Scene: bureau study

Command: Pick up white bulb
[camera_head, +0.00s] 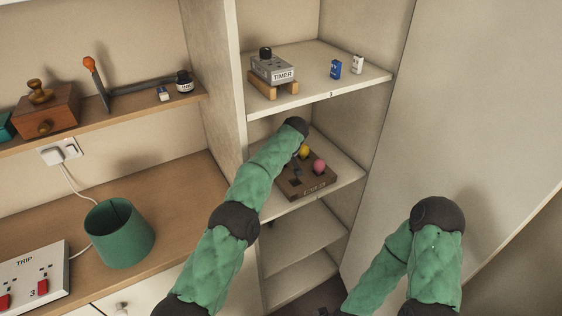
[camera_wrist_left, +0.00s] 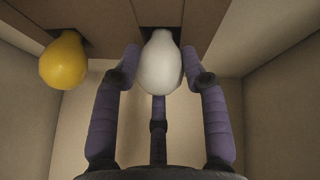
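The white bulb (camera_wrist_left: 160,68) hangs neck-up from a dark opening in the left wrist view. My left gripper (camera_wrist_left: 162,56) has a purple finger close on each side of it, and a third finger behind its lower end. I cannot tell whether the fingers press on it. A yellow bulb (camera_wrist_left: 64,62) is to its left. In the head view the brown bulb holder (camera_head: 307,186) stands on the middle shelf with the yellow bulb (camera_head: 304,151) and a pink bulb (camera_head: 319,166). My left arm hides the white bulb there. My right gripper is out of view.
The upper shelf (camera_head: 345,83) carries a timer (camera_head: 274,70), a blue item (camera_head: 335,69) and a white item (camera_head: 357,63). A green lampshade (camera_head: 119,232) is on the desk. Lower shelves look empty.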

